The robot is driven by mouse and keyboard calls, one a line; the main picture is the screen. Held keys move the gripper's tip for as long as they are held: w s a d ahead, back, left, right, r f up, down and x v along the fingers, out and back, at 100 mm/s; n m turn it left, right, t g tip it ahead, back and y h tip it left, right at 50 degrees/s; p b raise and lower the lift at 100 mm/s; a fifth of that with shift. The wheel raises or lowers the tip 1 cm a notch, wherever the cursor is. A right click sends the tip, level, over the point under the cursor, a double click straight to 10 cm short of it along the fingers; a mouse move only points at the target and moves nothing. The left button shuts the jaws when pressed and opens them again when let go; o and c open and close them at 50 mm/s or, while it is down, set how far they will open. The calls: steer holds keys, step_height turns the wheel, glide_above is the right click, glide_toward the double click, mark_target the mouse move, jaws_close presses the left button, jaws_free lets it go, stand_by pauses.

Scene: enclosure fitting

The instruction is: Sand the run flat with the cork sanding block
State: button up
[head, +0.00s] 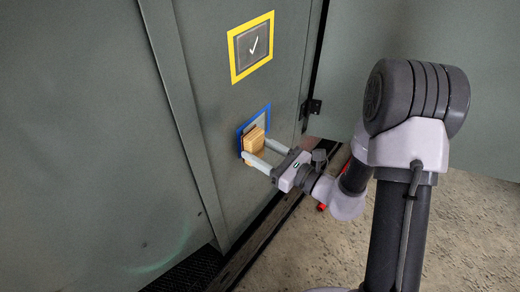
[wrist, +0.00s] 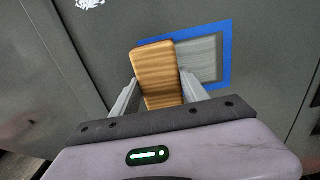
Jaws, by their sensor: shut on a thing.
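The cork sanding block (head: 254,142) is a tan, wood-coloured block, also in the wrist view (wrist: 157,72). My gripper (head: 261,154) is shut on it, one finger on each side; the fingers also show in the wrist view (wrist: 160,95). The block is at the blue-taped square (head: 241,130) on the grey-green cabinet panel, over its left and lower part. In the wrist view the square's pale grey inside (wrist: 205,58) shows right of the block. I cannot tell whether the block touches the panel. The run itself cannot be made out.
A yellow-framed square with a white check mark (head: 252,47) is above on the same panel. An open cabinet door (head: 420,60) stands at the right, with a dark hinge (head: 311,108). A dark sill (head: 255,240) runs along the bottom. Speckled floor (head: 330,240) lies in front.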

steer(key=shift+x, duration=1.2)
steer(key=w+d, duration=0.1)
steer(key=w+d+p, duration=0.1)
steer(key=shift+w+d, duration=0.2)
steer(key=shift+w, duration=0.4)
steer(key=shift+s+a+b, duration=0.5)
steer(key=shift+s+a, duration=0.75)
steer(key=shift+s, duration=0.3)
steer(key=shift+s+d+f, duration=0.1)
steer(key=shift+s+d, duration=0.15)
steer(key=shift+b+v, duration=0.8)
steer(key=shift+v, duration=1.7)
